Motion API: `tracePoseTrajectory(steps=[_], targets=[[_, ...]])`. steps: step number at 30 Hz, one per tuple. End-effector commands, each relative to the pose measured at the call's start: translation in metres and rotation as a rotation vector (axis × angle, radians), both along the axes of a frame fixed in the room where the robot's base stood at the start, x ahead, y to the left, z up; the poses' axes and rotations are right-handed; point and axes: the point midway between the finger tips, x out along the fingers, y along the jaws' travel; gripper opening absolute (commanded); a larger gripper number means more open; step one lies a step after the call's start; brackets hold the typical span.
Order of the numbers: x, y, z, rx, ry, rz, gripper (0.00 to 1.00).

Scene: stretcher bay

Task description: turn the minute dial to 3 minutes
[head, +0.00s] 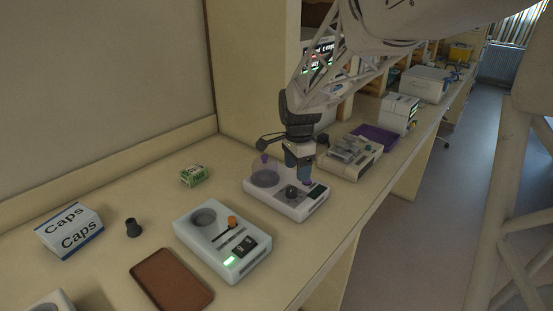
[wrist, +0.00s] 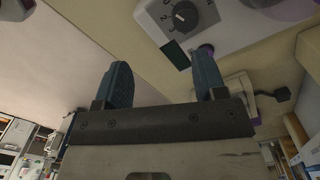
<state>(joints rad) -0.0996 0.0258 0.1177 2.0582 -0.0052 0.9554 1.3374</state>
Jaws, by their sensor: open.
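The minute dial (wrist: 183,18) is a dark round knob with a pale pointer mark and printed figures around it, at the top of the wrist view. I cannot read surely which figure it points at. In the head view the dial (head: 291,192) sits on the front part of a white device (head: 258,188), beside a dark display (head: 316,191). My gripper (head: 298,168) is above this device, close to the dial. In the wrist view its blue fingers (wrist: 163,68) are apart with nothing between them, and the dial lies beyond their tips. No contact shows.
A second white device (head: 190,236) with an orange knob stands nearer, beside a brown tray (head: 165,282). A grey device (head: 350,158) and a purple tray (head: 378,133) stand beyond.

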Motion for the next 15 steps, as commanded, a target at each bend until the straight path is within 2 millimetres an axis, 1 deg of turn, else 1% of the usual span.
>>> tracePoseTrajectory(steps=[1,6,10,15], targets=[[0.009,0.003,-0.006,-0.001,0.007,-0.026,0.65],[0.029,0.01,-0.019,-0.005,0.021,-0.105,0.65],[0.036,0.012,-0.024,-0.006,0.026,-0.135,0.65],[0.038,0.012,-0.025,-0.007,0.027,-0.143,0.65]])
